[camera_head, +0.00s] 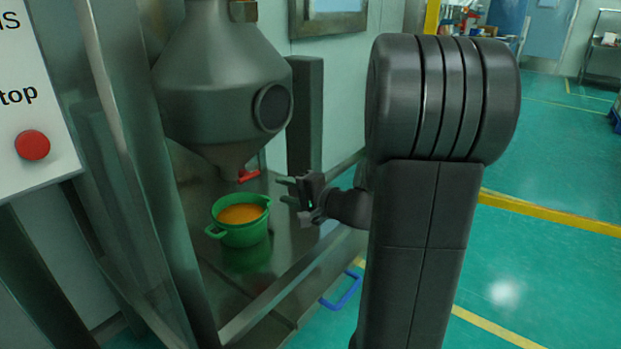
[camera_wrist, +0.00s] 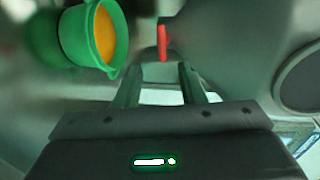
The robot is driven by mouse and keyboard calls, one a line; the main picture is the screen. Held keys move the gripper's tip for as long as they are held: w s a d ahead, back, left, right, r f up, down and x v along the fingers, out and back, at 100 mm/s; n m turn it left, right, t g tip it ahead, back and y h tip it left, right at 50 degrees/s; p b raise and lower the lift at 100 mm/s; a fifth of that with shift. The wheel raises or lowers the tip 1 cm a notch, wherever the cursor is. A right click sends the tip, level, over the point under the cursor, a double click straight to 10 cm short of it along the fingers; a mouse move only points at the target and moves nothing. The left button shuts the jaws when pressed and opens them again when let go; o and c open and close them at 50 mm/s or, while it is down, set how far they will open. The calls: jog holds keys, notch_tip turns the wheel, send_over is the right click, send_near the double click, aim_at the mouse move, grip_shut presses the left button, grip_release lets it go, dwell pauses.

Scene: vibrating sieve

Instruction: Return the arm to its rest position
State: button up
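My gripper (camera_head: 288,191) is at the end of my arm, to the right of the green pot and a little above the shelf. Its two fingers are apart with nothing between them; they also show in the wrist view (camera_wrist: 160,85). The green pot (camera_head: 243,232) stands upright on the metal shelf under the hopper outlet and holds orange material. In the wrist view the pot (camera_wrist: 75,35) is at upper left, clear of the fingers. A red handle (camera_head: 248,176) is at the hopper outlet; in the wrist view it (camera_wrist: 162,42) shows beyond the fingers.
The grey hopper (camera_head: 215,85) hangs over the shelf. A metal post (camera_head: 130,150) and a panel with a red button (camera_head: 32,145) stand at left. A blue handle (camera_head: 342,290) is low in front of the shelf. Open green floor (camera_head: 560,270) lies at right.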

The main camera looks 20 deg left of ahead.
aim_at(246, 180)
jog(key=b+x, duration=0.2)
jog(key=x, duration=1.2)
jog(key=shift+s+b, duration=0.15)
jog(key=shift+b, duration=0.25)
jog(key=shift+r, duration=0.1)
jog(key=shift+d, duration=0.1)
